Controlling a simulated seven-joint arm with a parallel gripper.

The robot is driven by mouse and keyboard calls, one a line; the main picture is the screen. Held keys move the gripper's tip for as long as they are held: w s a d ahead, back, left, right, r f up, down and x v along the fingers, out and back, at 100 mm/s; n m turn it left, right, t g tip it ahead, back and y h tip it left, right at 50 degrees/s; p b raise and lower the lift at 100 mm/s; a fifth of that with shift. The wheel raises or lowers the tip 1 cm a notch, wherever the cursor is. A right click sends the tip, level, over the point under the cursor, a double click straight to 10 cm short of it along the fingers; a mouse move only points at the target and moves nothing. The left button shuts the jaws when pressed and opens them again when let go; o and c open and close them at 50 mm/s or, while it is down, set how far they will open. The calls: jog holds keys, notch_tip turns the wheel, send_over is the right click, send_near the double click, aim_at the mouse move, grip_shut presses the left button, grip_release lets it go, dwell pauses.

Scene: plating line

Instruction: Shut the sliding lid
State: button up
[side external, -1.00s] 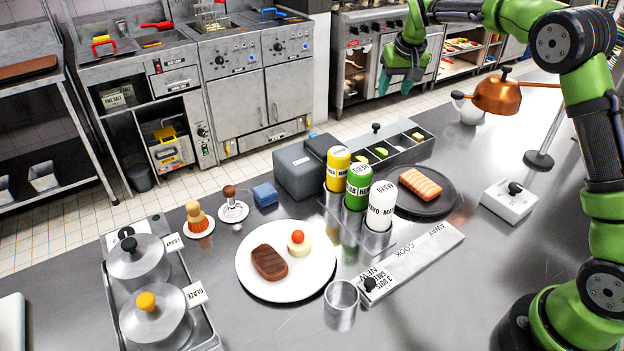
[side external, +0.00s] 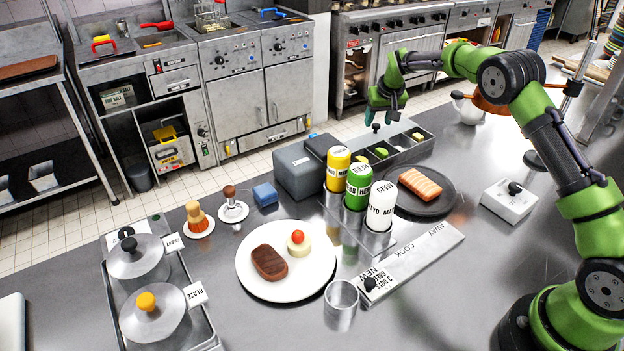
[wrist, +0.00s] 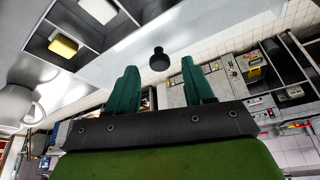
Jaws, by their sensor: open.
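The grey compartment box (side external: 408,153) stands at the back of the counter, with several compartments uncovered. Its sliding lid, a pale flat panel, shows in the wrist view (wrist: 205,32) beside the open compartments. The lid's black knob (side external: 376,128) stands upright at the box's far side. The knob also shows in the wrist view (wrist: 158,59), in line with the gap between my fingers. My gripper (side external: 384,111) is open and empty, pointing down just above the knob. Whether it touches the knob cannot be told.
Yellow, green and white bottles (side external: 381,205) stand in front of the box. A dark plate with salmon (side external: 440,203) is to the right. A grey block (side external: 300,172) adjoins the box's left end. A copper lamp (side external: 490,104) hangs near my arm.

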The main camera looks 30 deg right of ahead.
jog(key=shift+x, duration=0.75)
grip_shut()
